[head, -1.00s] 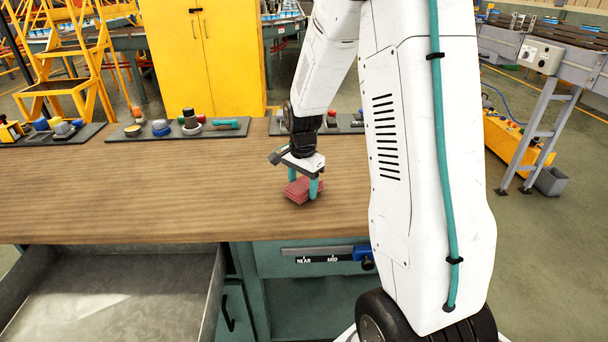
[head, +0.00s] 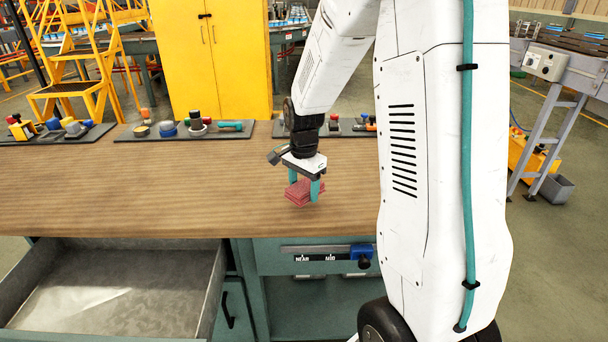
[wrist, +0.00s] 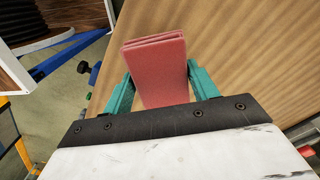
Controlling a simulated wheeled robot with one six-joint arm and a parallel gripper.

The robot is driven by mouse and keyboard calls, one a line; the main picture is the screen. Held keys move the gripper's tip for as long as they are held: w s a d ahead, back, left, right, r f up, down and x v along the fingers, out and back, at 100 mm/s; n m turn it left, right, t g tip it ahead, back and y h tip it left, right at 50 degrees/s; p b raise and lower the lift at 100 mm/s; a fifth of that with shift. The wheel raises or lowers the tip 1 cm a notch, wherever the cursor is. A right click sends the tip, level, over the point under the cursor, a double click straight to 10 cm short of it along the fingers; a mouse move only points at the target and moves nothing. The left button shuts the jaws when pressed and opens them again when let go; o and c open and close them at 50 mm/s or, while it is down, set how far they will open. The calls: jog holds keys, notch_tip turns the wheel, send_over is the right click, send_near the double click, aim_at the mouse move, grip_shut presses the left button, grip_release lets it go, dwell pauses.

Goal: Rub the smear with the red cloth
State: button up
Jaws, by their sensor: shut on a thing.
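The red cloth (head: 301,194) is a folded pad held at the bench top, right of the middle. My gripper (head: 304,185) is shut on it, with one teal finger on each side. In the wrist view the cloth (wrist: 160,70) sticks out beyond the fingers over the wood grain. I cannot tell whether the cloth touches the wood. A pale, uneven patch (head: 110,305) lies on the floor of the open drawer at the lower left. I cannot tell for sure whether it is the smear. I see no clear mark on the bench top.
The open grey metal drawer (head: 212,295) sticks out below the wooden bench (head: 150,195). A blue slider (head: 361,254) sits on a rail marked NEAR and MID. Dark trays (head: 185,130) of knobs and tools line the bench's back edge. The bench's left part is clear.

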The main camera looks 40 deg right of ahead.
aim_at(304, 186)
jog(key=shift+r, duration=1.95)
